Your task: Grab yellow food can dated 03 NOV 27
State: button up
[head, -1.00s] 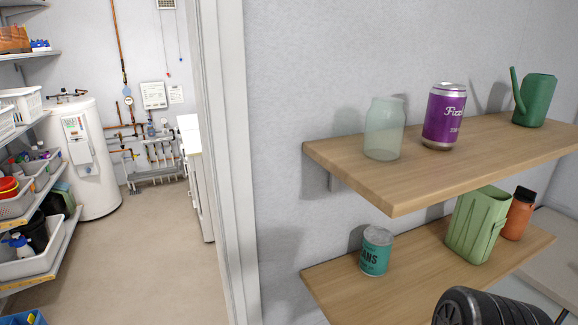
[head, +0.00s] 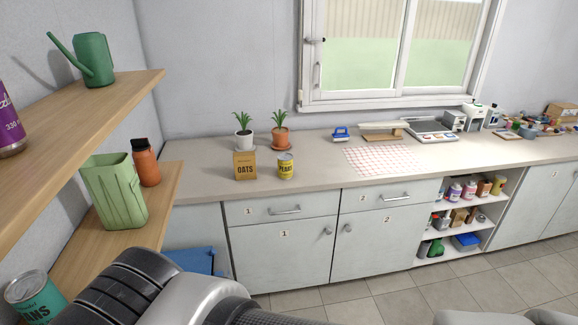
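A yellow can (head: 286,166) with dark lettering stands upright on the counter in the head view, just right of the brown OATS box. Its date is too small to read. A teal can (head: 35,298) stands on the lower wooden shelf at the lower left, partly cut off by the frame edge. Parts of my arm show along the bottom, but my gripper's fingers are not in view.
Two potted plants (head: 281,133) stand behind the OATS box (head: 244,166) and the can. A checked cloth (head: 380,160) lies to the right on the counter (head: 320,172). Wooden shelves (head: 125,92) jut out at left, holding a green bin (head: 118,192) and an orange bottle (head: 146,163).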

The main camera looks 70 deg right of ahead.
aim_at(284, 160)
jog(key=z, duration=2.3)
jog(key=i+l, duration=0.25)
jog(key=i, duration=0.25)
jog(key=i+l+z, duration=0.1)
jog(key=i+l, duration=0.15)
jog(key=i, duration=0.25)
jog(key=i+l, duration=0.25)
jog(key=i, duration=0.25)
jog(key=i+l+z, duration=0.1)
jog(key=i, duration=0.4)
jog(key=l, duration=0.1)
